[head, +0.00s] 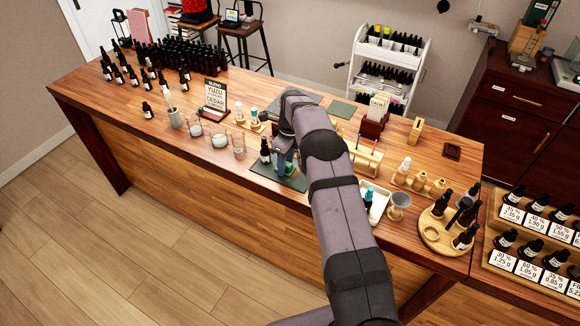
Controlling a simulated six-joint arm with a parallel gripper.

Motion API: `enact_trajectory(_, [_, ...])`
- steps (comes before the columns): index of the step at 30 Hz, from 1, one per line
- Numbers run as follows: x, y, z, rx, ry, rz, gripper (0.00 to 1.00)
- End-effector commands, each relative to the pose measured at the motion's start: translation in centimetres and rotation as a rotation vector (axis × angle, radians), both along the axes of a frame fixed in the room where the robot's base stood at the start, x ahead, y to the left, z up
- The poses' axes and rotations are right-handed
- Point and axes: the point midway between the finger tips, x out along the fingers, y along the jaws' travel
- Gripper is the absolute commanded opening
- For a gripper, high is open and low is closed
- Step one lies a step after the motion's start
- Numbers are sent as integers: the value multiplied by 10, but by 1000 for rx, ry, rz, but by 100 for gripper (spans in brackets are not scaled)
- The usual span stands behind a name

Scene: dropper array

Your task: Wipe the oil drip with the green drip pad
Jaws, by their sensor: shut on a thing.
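My gripper (285,160) points down over a dark mat (296,183) near the front edge of the table. It is shut on a small green piece (284,169), which looks like the green drip pad; it is partly hidden by the gripper and arm. The pad is low over or on the mat; I cannot tell whether it touches. A dark dropper bottle (265,151) stands just left of the gripper. The oil drip cannot be made out; it is too small or hidden.
Glass beakers (219,139) and a lettered sign (215,95) stand to the left. A white tray (378,205), a funnel (399,203) and a round wooden bottle stand (431,233) are at the right. Many dark bottles (180,54) crowd the far left. The table's front left is clear.

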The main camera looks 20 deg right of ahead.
Motion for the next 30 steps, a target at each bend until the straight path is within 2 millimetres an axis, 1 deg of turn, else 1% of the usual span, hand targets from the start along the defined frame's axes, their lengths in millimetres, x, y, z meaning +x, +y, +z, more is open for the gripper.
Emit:
enact_trajectory(1, [4, 3, -3, 0, -1, 1, 9])
enact_trajectory(6, [12, 11, -2, 0, -1, 1, 9])
enact_trajectory(12, [15, 15, -1, 0, 0, 0, 9])
enact_trajectory(24, [20, 8, -3, -1, -1, -1, 9])
enact_trajectory(30, [20, 6, -2, -2, 1, -1, 9])
